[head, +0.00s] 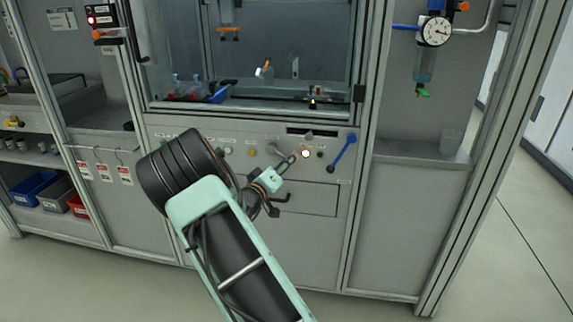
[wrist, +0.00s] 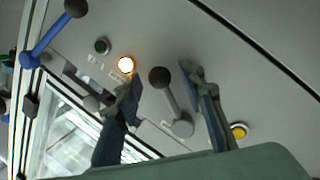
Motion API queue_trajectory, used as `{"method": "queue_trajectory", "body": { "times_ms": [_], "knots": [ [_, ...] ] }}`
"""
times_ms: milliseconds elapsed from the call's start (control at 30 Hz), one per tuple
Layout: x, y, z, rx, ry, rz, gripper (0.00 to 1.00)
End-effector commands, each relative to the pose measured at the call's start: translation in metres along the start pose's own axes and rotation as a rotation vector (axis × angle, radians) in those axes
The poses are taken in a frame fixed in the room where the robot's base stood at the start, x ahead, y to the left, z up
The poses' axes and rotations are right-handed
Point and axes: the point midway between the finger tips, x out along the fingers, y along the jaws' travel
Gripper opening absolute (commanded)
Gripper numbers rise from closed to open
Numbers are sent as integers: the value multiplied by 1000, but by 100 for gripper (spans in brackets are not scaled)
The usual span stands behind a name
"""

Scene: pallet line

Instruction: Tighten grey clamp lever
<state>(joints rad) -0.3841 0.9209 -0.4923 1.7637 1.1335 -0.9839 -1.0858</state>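The grey clamp lever (wrist: 172,103) is on the grey front panel, with a dark ball at one end and a round grey hub at the other. In the wrist view it lies between the two spread fingers of my gripper (wrist: 162,87), with visible gaps on both sides. In the head view my gripper (head: 285,166) is at the panel below the window, and the lever is hard to make out beside it. My gripper is open, and I see no grip on the lever. Depth between fingertips and lever is hard to judge.
A lit button (wrist: 125,64) and a dark button (wrist: 102,45) are close to one finger. A yellow button (wrist: 239,131) is beyond the other. A blue lever (head: 343,152) is to the right on the panel. A gauge (head: 436,31) hangs at upper right.

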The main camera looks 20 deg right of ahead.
Motion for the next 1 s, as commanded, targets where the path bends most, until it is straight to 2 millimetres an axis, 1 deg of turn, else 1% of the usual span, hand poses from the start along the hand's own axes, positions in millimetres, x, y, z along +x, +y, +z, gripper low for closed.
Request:
{"method": "queue_trajectory", "body": {
  "times_ms": [100, 433, 767, 1000],
  "knots": [
    [0, 0, 0, 0, 0, 0, 36],
    [0, 0, 0, 0, -1, 0, 0],
    [-1, 0, 0, 2, -1, -1, 0],
    [-1, -4, 1, 57, -13, -13, 0]
  ]
}}
